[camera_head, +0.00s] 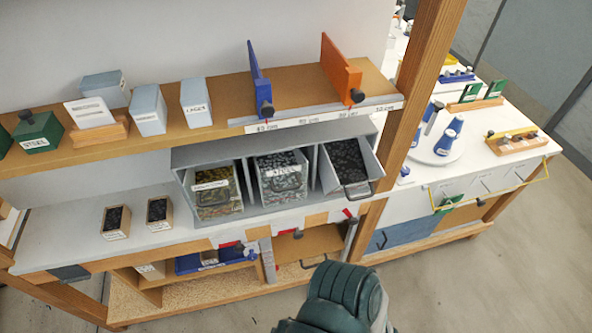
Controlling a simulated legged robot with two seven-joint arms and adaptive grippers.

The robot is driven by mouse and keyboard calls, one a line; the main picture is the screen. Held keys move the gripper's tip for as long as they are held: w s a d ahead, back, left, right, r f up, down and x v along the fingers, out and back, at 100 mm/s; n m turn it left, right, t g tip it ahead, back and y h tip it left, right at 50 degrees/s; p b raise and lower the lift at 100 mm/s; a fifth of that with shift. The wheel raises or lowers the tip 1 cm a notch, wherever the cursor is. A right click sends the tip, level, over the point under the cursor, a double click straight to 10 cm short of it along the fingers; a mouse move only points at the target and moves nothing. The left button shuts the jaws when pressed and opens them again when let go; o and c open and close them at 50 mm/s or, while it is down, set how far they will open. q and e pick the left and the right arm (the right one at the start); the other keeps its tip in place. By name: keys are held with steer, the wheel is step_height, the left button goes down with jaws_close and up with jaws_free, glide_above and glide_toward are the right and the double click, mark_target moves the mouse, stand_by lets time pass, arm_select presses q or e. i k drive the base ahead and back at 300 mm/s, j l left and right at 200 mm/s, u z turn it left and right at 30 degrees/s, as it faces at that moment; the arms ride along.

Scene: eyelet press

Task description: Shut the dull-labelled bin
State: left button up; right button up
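A grey rack (275,142) on the white counter holds three grey bins side by side. The left bin (217,211) holds yellowish pieces. The middle bin (285,198) holds dark grey pieces. The right bin (370,162) holds black pieces, and its handle shows at its front. All three stand open with their contents visible. White labels show on the left and middle bins, but I cannot read which says dull. Neither of my grippers is in view. A dark green rounded part of my arm shows at the bottom, below the rack.
A wooden shelf (230,112) above the rack carries grey boxes, a blue bracket (259,85) and an orange bracket (340,72). Two small boxes of black pieces (116,222) stand left of the rack. A wooden post (412,110) rises at its right. Open floor (500,270) lies at lower right.

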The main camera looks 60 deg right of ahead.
mark_target(347, 165)
steer(key=k+l+z, duration=0.15)
steer(key=z, duration=0.15)
steer(key=k+l+z, duration=0.25)
steer(key=z, duration=1.6)
steer(key=k+l, duration=0.05)
